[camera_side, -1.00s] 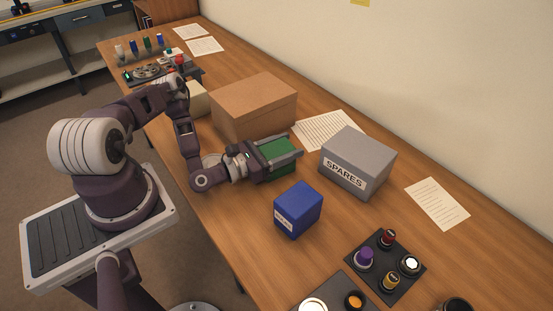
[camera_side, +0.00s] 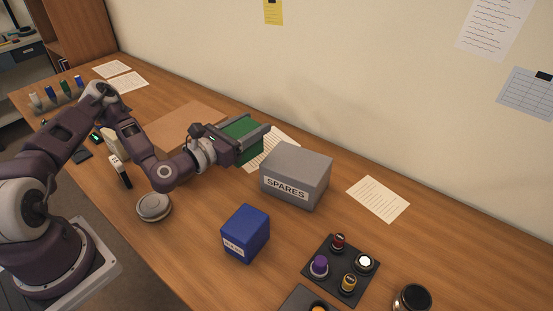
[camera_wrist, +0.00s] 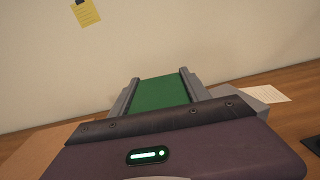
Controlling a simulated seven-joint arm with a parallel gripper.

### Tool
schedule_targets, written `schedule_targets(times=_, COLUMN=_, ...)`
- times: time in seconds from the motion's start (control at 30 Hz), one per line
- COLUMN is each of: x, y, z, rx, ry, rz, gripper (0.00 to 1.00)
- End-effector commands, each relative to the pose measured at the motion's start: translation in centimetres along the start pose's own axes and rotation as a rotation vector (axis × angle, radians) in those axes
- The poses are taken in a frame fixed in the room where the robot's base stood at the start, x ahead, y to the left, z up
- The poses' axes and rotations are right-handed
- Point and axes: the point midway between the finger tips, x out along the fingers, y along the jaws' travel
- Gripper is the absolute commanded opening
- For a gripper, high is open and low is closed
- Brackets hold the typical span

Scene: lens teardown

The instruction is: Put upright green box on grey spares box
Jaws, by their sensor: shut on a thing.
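My gripper (camera_side: 252,144) is shut on the green box (camera_side: 242,127), with one finger along each side of it. In the side view the green box is held up in the air, behind and to the left of the grey spares box (camera_side: 297,173). The grey spares box stands on the table with its "SPARES" label facing the camera. In the wrist view the green box (camera_wrist: 163,92) shows between the two fingers, and part of the spares box (camera_wrist: 258,94) shows beyond the right finger. The underside of the green box is hidden.
A blue box (camera_side: 245,233) stands in front of the spares box. A dark tray (camera_side: 340,270) with several coloured parts is at the front right. Papers (camera_side: 378,198) lie right of the spares box.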

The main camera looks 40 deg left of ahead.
Motion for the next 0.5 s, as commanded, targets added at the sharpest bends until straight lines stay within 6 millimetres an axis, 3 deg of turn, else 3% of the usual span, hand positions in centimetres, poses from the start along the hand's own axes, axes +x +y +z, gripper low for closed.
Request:
schedule_targets(times=0.1, x=4.5, y=-3.5, z=3.1, rx=0.000, ry=-0.010, rz=0.025, gripper=0.05)
schedule_targets(times=0.2, x=7.3, y=-6.3, z=5.5, rx=0.000, ry=-0.009, rz=0.052, gripper=0.05)
schedule_targets(times=0.3, x=8.8, y=-8.5, z=7.2, rx=0.000, ry=-0.007, rz=0.068, gripper=0.05)
schedule_targets(times=0.4, x=9.3, y=-9.5, z=7.5, rx=0.001, ry=-0.002, rz=0.076, gripper=0.05)
schedule_targets(times=0.5, x=9.5, y=-9.7, z=5.3, rx=0.003, ry=0.003, rz=0.079, gripper=0.05)
